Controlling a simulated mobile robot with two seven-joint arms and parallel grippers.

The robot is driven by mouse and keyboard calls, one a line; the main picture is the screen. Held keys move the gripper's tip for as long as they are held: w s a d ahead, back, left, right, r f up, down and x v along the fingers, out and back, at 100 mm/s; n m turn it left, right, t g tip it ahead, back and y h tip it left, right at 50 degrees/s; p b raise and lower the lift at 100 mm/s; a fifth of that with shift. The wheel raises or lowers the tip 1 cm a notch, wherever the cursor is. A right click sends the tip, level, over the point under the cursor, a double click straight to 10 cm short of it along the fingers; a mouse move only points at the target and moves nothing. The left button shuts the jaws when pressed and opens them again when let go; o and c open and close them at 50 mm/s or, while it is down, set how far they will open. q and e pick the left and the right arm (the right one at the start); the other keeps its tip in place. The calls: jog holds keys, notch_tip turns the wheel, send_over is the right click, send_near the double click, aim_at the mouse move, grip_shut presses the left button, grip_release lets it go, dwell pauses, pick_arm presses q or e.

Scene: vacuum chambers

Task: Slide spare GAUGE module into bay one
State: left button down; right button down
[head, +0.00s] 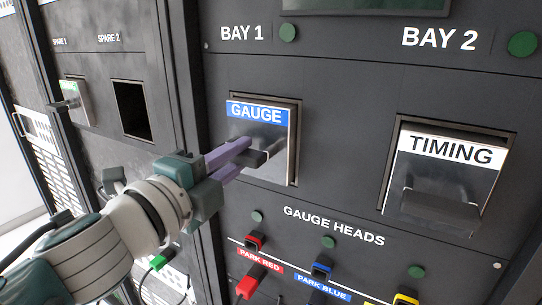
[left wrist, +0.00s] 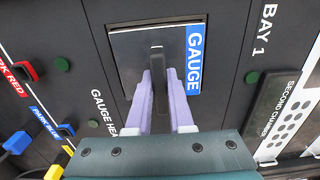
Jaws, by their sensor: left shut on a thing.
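The GAUGE module (head: 277,146) has a blue label and a metallic face with a dark handle. It sits in the bay 1 opening (head: 297,110), under the BAY 1 lettering; I cannot tell if it is fully flush. My left gripper (head: 248,152) has its purple fingers shut on the handle. In the left wrist view, the fingers of the left gripper (left wrist: 159,75) lie on both sides of the handle, and the GAUGE module (left wrist: 130,55) fills most of its opening. My right gripper is not in view.
The TIMING module (head: 447,165) sits in bay 2 to the right. The SPARE 2 slot (head: 132,108) is open and empty; a green-labelled module (head: 76,100) is in SPARE 1. Red, blue and yellow plugs and cables (head: 252,281) stick out below bay 1.

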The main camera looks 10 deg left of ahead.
pick_arm(q)
jog(key=shift+w+r, duration=0.1)
jog(key=c, duration=0.7)
grip_release()
jog(key=shift+d, duration=0.1)
jog(key=shift+f, duration=0.2)
jog(key=p+v, duration=0.1)
jog(key=v, duration=0.5)
jog(key=shift+r, duration=0.1)
